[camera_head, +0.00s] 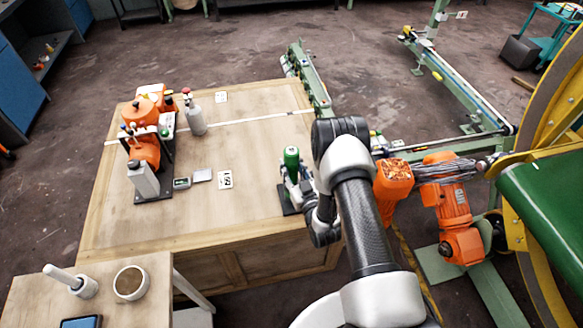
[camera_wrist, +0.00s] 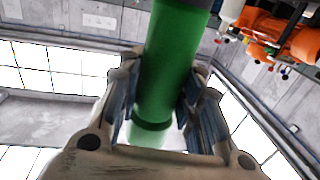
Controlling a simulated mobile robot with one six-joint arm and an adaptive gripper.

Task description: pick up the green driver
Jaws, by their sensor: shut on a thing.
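The green driver (camera_head: 291,158) shows in the head view near the right edge of the wooden table, just left of my arm. In the wrist view its green body (camera_wrist: 172,60) stands between the two fingers of my gripper (camera_wrist: 155,105), with a dark grey part at the top of the picture. The fingers touch it from both sides and are shut on it. In the head view my gripper (camera_head: 296,180) is partly hidden by my arm links. A dark base plate (camera_head: 287,201) lies below the driver; I cannot tell whether the driver is clear of what is under it.
On the wooden table (camera_head: 240,140) stand an orange device (camera_head: 145,145) on a dark plate, a grey bottle (camera_head: 195,117) and small flat items. An orange motor (camera_head: 446,193) is right of my arm. The table middle is clear.

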